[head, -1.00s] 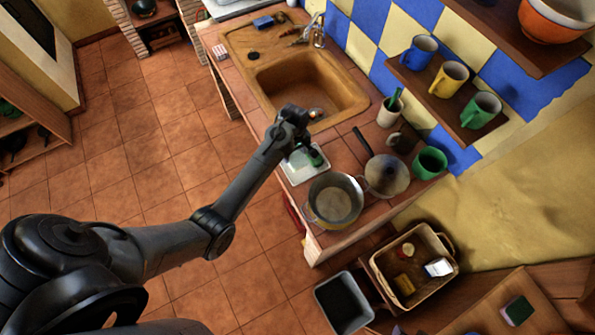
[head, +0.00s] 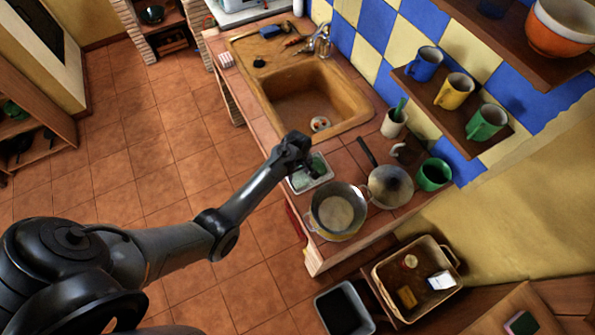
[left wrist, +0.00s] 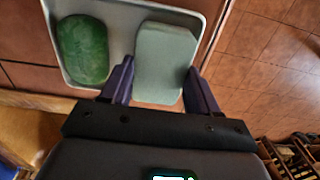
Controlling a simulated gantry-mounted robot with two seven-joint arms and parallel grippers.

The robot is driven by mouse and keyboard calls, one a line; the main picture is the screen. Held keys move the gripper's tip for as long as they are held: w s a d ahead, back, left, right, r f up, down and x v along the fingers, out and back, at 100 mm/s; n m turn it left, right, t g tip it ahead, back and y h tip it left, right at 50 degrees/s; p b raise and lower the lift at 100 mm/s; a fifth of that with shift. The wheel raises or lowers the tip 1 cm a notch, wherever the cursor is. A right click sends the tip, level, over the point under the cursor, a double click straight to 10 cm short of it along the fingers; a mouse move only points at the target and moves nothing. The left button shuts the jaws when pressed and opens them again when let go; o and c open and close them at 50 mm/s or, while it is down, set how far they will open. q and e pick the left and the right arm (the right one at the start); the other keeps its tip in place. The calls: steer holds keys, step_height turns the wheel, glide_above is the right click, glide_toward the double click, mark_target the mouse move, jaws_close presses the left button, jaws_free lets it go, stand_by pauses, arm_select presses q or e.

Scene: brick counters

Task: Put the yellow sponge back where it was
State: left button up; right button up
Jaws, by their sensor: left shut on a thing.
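My left gripper (head: 306,171) is low over a small pale tray (head: 325,181) on the counter between sink and pots. In the left wrist view its two fingers (left wrist: 158,85) are closed on the sides of a pale grey-green block (left wrist: 166,58), which is at the tray (left wrist: 122,9). A dark green oval piece (left wrist: 83,50) lies in the tray beside it. I cannot tell whether the block is the yellow sponge; its colour here is not yellow. A yellowish block (head: 407,297) lies in the basket. My right gripper is not in view.
A basket (head: 455,270) and a dark bin (head: 345,308) are lower right.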

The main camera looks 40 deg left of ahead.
arm_select(q)
steer(key=o, duration=1)
steer(key=shift+f, duration=0.1)
steer(key=shift+r, duration=0.4)
step_height(320, 180, up, 11)
steer(key=s+d+r+m+t, duration=0.1)
steer(key=s+d+r+m, duration=0.1)
steer(key=s+m, duration=0.3)
steer(key=s+d+r+m+t, duration=0.1)
steer(key=s+d+r+m, duration=0.2)
steer(key=s, duration=0.8)
steer(key=s+d+r+m+t, duration=0.1)
steer(key=s+d+r+m, duration=0.2)
steer(key=s+d+m, duration=0.2)
steer(key=shift+s+d+r+m+t+p, duration=0.15)
steer(key=shift+s+m, duration=0.55)
steer(key=shift+s, duration=0.05)
steer(key=shift+s+d+r+m+t+p, duration=0.1)
steer(key=shift+s+m+t+p, duration=0.05)
steer(key=shift+s+m, duration=0.6)
